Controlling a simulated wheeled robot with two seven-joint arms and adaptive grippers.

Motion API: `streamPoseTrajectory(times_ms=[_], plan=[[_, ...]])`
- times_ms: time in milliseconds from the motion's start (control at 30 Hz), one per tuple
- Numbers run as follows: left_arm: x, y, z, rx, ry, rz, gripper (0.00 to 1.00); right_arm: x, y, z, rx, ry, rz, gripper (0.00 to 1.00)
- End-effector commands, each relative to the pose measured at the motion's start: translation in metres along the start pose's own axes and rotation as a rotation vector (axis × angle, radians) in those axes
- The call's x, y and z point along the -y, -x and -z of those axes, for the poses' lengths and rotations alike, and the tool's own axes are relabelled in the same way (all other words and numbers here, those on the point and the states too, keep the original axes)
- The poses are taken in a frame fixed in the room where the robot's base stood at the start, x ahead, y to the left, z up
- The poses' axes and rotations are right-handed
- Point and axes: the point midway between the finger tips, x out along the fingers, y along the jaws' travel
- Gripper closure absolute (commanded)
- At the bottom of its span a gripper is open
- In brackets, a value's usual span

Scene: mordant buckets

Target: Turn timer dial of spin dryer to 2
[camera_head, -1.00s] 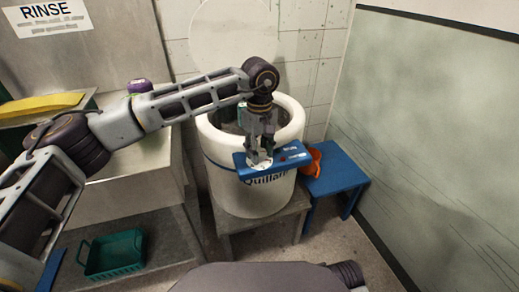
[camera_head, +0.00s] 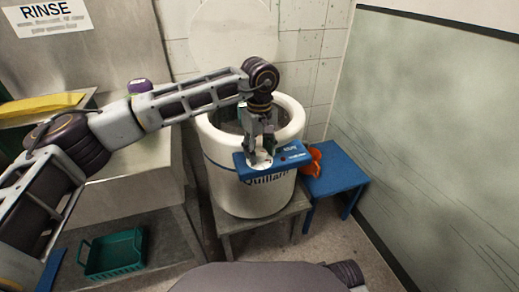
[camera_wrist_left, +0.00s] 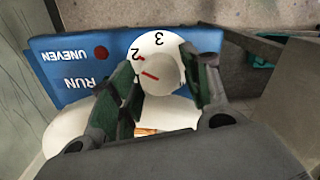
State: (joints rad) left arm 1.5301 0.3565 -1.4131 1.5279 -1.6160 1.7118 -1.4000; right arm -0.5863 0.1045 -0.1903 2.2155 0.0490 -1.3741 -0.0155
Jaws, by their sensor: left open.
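The spin dryer (camera_head: 232,190) is a white drum with a blue control panel (camera_head: 293,156) on its front rim. Its round white timer dial (camera_head: 261,166) is partly covered by my left gripper (camera_head: 260,152) in the head view. In the left wrist view the dial plate (camera_wrist_left: 158,40) shows 2 and 3, with a red mark by the 2. The central knob (camera_wrist_left: 163,76) has a red line pointing up-left, a little below the 2's mark. My left gripper (camera_wrist_left: 164,86) is open, its fingers on either side of the knob; contact is unclear. My right gripper is out of view.
The dryer stands on a low grey stand (camera_head: 226,222). A blue stool (camera_head: 338,172) with an orange item (camera_head: 313,164) stands to its right, near the wall. A metal sink bench (camera_head: 130,195) is on the left, with a green basket (camera_head: 113,254) below.

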Motion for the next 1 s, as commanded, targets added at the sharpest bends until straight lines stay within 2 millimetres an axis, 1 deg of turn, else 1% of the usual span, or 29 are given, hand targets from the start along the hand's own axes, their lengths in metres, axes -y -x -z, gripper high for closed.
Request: streamPoseTrajectory(times_ms=[167,367,800,1000], plan=[[0.0,0.004,0.0,0.0,0.0,0.0,0.53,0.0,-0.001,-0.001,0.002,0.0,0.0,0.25],[0.0,0.02,0.0,-0.002,0.0,-0.001,0.53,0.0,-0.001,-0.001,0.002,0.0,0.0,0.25],[-0.001,0.083,0.0,-0.001,0.0,-0.002,0.53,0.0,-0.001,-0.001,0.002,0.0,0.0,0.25],[-0.001,0.107,0.0,0.0,0.0,-0.002,0.53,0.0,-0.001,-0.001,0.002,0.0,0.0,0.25]])
